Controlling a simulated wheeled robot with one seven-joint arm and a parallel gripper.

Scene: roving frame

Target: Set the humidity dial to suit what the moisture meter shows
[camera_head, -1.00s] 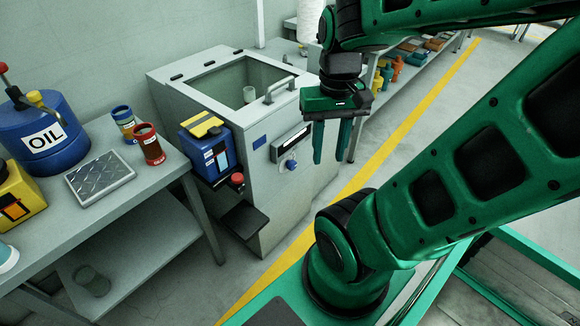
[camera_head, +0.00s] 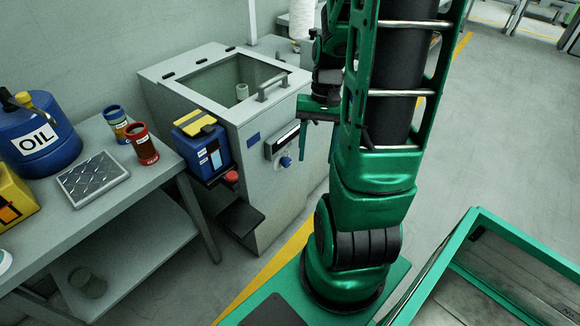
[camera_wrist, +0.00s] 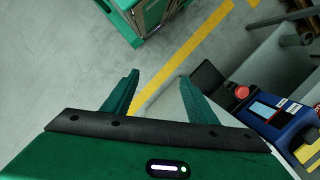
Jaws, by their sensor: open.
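The humidity dial (camera_head: 286,161) is a small blue knob on the front of a grey cabinet (camera_head: 270,205), below a dark display strip. Its setting is too small to read. The blue and yellow device (camera_head: 203,150) on the cabinet's left side has a pale screen and may be the moisture meter; its reading cannot be made out. It also shows in the wrist view (camera_wrist: 262,110). My gripper (camera_wrist: 155,92) is open and empty, pointing down at the floor.
A red button (camera_head: 231,177) and a dark ledge (camera_head: 240,217) stick out from the cabinet. A grey table (camera_head: 140,182) at left holds a blue oil can (camera_head: 35,140), a metal plate (camera_head: 92,179) and two small tins. The floor (camera_head: 480,140) at right is open.

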